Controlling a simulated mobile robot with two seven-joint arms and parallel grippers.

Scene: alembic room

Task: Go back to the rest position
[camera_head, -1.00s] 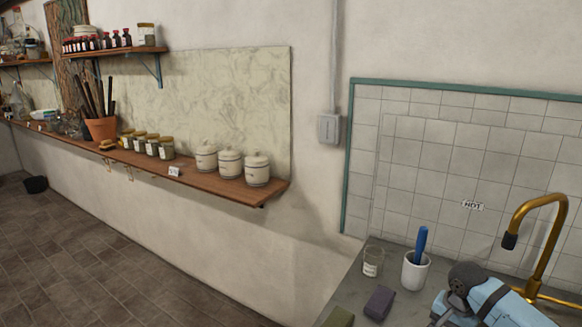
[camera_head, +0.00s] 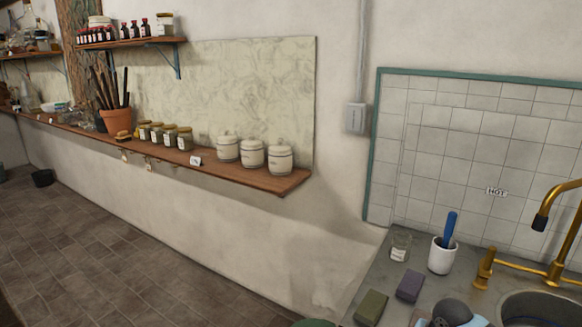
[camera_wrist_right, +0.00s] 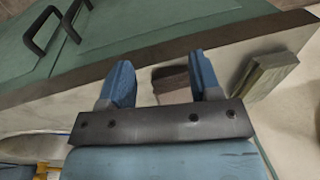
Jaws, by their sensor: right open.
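My right gripper (camera_wrist_right: 164,78) is open in the right wrist view, with its two blue fingers spread apart and nothing held. A dark purple-grey block (camera_wrist_right: 171,80) shows in the gap between the fingers, lying on the counter beyond them. A green block (camera_wrist_right: 266,73) lies to the right of the fingers. In the head view, part of my right arm shows at the bottom edge, over the grey counter (camera_head: 389,270); its fingertips are hidden there. My left gripper is not in view.
On the counter stand a glass jar (camera_head: 400,246), a white cup (camera_head: 441,257) with a blue-handled tool, a brass tap (camera_head: 559,245) and a sink (camera_head: 545,306). A wall shelf (camera_head: 240,178) holds jars and pots.

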